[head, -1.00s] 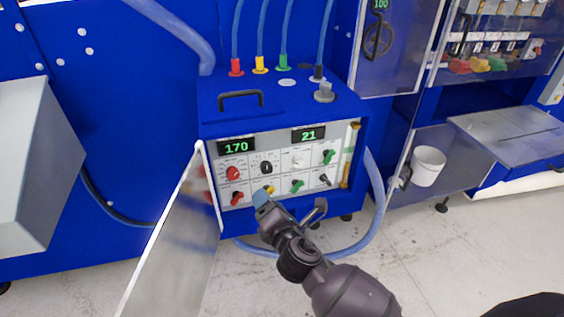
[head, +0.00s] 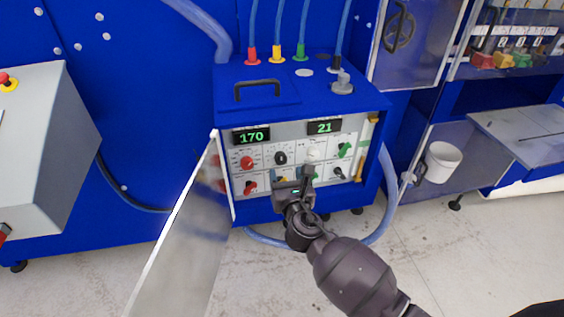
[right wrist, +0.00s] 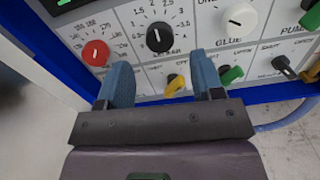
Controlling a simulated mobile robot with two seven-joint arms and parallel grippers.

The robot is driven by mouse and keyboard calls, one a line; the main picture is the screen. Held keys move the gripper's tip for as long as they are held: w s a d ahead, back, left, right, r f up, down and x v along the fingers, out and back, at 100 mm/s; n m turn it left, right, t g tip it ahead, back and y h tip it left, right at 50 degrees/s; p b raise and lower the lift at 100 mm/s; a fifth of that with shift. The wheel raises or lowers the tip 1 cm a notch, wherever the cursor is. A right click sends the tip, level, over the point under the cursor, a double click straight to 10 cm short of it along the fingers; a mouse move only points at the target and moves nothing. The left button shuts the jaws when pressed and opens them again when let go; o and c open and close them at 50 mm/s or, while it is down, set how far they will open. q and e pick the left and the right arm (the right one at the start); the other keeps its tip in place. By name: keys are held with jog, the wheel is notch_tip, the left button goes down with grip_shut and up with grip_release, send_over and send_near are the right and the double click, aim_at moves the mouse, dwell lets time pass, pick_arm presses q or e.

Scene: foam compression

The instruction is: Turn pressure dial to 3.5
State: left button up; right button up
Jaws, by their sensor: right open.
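The black dial with a numbered scale around it (head: 280,158) is in the upper row of the control panel, right of the red dial. In the right wrist view this black dial (right wrist: 160,37) shows a white mark, and its scale includes 2 and 2.5. I take it as the pressure dial; its label is hard to read. My right gripper (head: 293,177) is open and empty in front of the panel's lower row. In the right wrist view its blue fingertips (right wrist: 162,78) are spread apart below the black dial, not around it. My left gripper is not in view.
The red dial (right wrist: 96,53) is left of the black one, a white knob (right wrist: 240,18) right. A yellow knob (right wrist: 175,84) shows between the fingers. Displays read 170 (head: 251,137) and 21 (head: 324,128). The open panel door (head: 180,235) stands at the left.

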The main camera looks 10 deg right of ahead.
aim_at(281, 162)
jog(key=shift+w, duration=2.7)
jog(key=c, duration=0.9)
